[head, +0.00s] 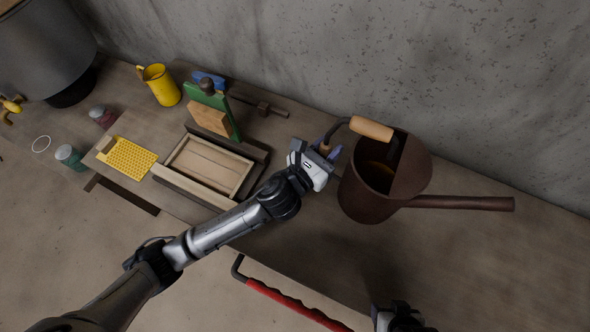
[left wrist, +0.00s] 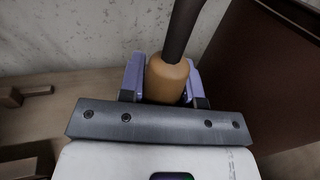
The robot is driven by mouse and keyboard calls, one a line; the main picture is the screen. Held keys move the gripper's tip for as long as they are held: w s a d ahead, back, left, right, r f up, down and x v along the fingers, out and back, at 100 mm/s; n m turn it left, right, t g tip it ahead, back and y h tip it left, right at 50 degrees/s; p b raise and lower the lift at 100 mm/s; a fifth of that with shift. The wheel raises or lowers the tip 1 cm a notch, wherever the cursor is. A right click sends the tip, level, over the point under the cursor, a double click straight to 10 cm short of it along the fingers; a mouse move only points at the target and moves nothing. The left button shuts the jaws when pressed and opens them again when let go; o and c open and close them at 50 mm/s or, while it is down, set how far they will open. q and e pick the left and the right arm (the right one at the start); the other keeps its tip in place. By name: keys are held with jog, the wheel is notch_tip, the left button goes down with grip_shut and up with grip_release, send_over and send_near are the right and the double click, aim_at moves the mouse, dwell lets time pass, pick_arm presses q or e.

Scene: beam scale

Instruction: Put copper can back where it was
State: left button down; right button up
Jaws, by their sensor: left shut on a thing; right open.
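The copper can (head: 372,200) is a dark brown watering can with a long spout pointing right, at the right of the head view. Its dark curved handle carries a tan wooden grip (head: 371,128). My left gripper (head: 326,150) is at the can's left side, its purple fingers shut on a wooden part of the handle. In the left wrist view that wooden part (left wrist: 167,78) sits between the fingers, and the can's side (left wrist: 245,75) fills the right. I cannot tell whether the can's base touches the bench. My right gripper (head: 400,318) is open, partly cut off at the bottom edge.
A wooden tray (head: 245,185), a green-and-wood block (head: 215,110) and a yellow jug (head: 160,85) stand left of the can. A yellow perforated pad (head: 127,158) lies farther left. A red-handled tool (head: 295,303) is in front. The wall is close behind the can.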

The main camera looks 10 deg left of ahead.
jog(key=shift+f, duration=0.25)
pick_arm(q)
jog(key=s+a+f+b, duration=0.1)
jog(key=s+a+f, duration=0.1)
jog(key=a+f, duration=0.7)
jog(key=shift+a+f, duration=0.35)
pick_arm(e)
jog(key=shift+f, duration=0.25)
pick_arm(q)
jog(key=shift+s+f, duration=0.1)
pick_arm(e)
jog(key=shift+f, duration=0.1)
pick_arm(q)
jog(key=c, duration=1.2)
grip_release()
jog(key=shift+f, duration=0.2)
jog(key=shift+c, duration=0.2)
jog(key=o, duration=0.4)
pick_arm(e)
jog(key=shift+d, duration=0.1)
pick_arm(q)
jog(key=shift+o, duration=0.2)
jog(key=shift+r, duration=0.1)
jog(key=b+v, duration=0.1)
jog(key=v, duration=1.1)
pick_arm(e)
jog(key=shift+f, duration=0.4)
